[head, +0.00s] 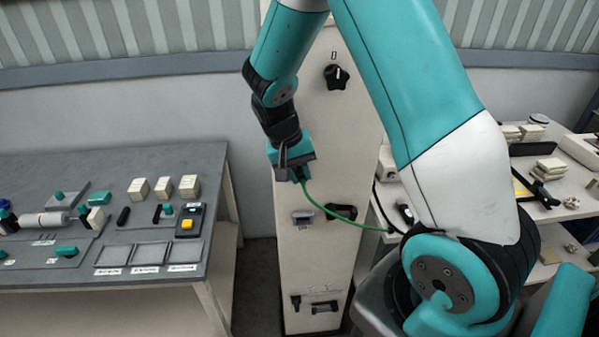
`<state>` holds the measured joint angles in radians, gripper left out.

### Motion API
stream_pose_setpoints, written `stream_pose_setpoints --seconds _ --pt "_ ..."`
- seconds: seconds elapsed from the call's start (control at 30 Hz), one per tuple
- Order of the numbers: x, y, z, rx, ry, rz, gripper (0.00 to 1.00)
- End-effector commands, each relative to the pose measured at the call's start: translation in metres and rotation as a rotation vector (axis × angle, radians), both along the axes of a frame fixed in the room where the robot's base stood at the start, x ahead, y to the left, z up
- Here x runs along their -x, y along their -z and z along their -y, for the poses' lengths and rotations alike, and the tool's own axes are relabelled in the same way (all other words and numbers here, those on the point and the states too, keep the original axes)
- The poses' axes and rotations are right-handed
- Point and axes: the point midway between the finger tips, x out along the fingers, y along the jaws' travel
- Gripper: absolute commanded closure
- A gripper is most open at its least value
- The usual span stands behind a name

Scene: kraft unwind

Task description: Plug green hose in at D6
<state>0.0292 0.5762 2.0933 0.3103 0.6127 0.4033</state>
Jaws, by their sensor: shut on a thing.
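The green hose (340,218) runs in a sagging curve from my gripper (293,176) down and right to a dark fitting near my arm's base. My gripper is shut on the hose's near end, which is mostly hidden between the jaws. It is in front of the tall cream panel (335,130), at its left side, above a grey fitting (303,216) and a black fitting (342,211). Whether the hose end touches the panel, I cannot tell. The labels are too small to read, so I cannot tell which fitting is D6.
A black knob (337,77) sits high on the panel; small black fittings (325,306) sit low on it. A grey workbench (60,170) with blocks and trays stands left. A cream shelf (560,212) with parts stands right, partly behind my arm.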

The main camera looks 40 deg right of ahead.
Motion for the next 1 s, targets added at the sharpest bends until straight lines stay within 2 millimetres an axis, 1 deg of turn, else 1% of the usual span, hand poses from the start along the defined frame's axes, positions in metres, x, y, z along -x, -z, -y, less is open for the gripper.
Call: stream_pose_setpoints --seconds 0.47,0.5,0.57,0.6,0.63,0.9,1.0 --pt "-0.0038 -0.0001 0.0023 0.000 0.001 0.000 1.00" --pt "-0.0039 0.0001 0.0024 0.000 0.000 0.000 0.78" --pt "-0.0038 0.0002 0.0022 0.000 0.000 0.000 0.64" --pt "-0.0038 0.0002 0.0022 0.000 0.000 0.000 0.55" --pt "-0.0038 0.0002 0.0022 0.000 0.000 0.000 0.50" --pt "-0.0039 -0.0004 0.0020 0.001 0.000 0.001 0.50" --pt "-0.0056 -0.0054 0.0005 0.001 -0.001 0.003 0.50"
